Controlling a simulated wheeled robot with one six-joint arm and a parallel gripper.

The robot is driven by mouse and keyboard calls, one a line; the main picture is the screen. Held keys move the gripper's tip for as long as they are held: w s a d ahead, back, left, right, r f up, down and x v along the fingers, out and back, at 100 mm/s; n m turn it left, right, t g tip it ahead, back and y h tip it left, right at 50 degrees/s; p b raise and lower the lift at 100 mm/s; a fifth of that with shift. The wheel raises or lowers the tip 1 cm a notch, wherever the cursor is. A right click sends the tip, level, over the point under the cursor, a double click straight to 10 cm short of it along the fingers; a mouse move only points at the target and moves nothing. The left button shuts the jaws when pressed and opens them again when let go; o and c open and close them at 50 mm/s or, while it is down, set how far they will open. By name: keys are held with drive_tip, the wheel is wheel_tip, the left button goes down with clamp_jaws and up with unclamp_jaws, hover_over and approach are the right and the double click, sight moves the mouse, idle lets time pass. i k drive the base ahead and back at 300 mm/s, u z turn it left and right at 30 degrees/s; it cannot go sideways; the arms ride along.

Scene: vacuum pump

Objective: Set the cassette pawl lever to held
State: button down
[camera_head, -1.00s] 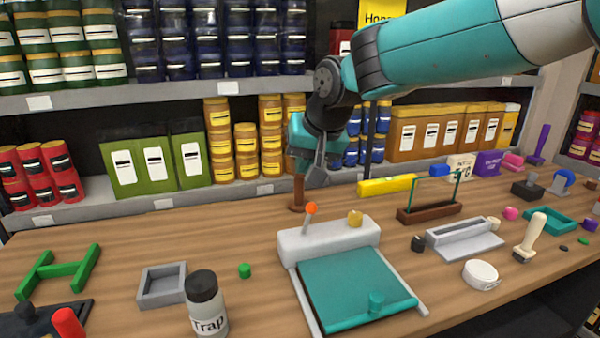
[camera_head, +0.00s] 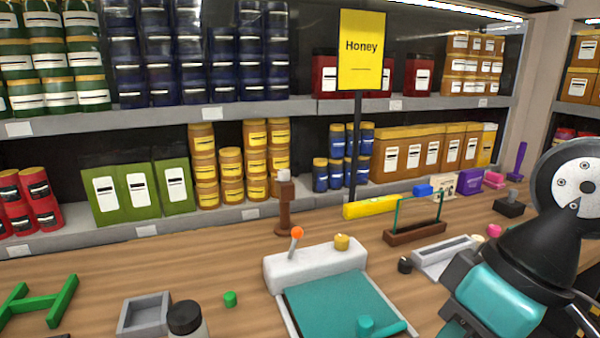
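A white block-shaped device (camera_head: 312,266) stands on the wooden table with a teal panel (camera_head: 335,302) in front of it. On its top left is a thin grey lever with an orange ball tip (camera_head: 297,233), leaning slightly right. It looks like the pawl lever, but no label shows. A small yellow knob (camera_head: 342,242) sits on the top right of the device. My arm's wrist part is large at the lower right, well right of the lever and apart from it. My gripper's fingers are not visible.
A brown wooden post (camera_head: 285,212) stands behind the device.

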sight(298, 231)
drive_tip(key=u, duration=0.55)
drive_tip(key=k, duration=0.6)
drive_tip(key=u, duration=0.85)
drive_tip(key=i, duration=1.15)
drive_tip(key=z, duration=0.95)
drive_tip(key=i, duration=0.35)
drive_tip(key=z, duration=0.4)
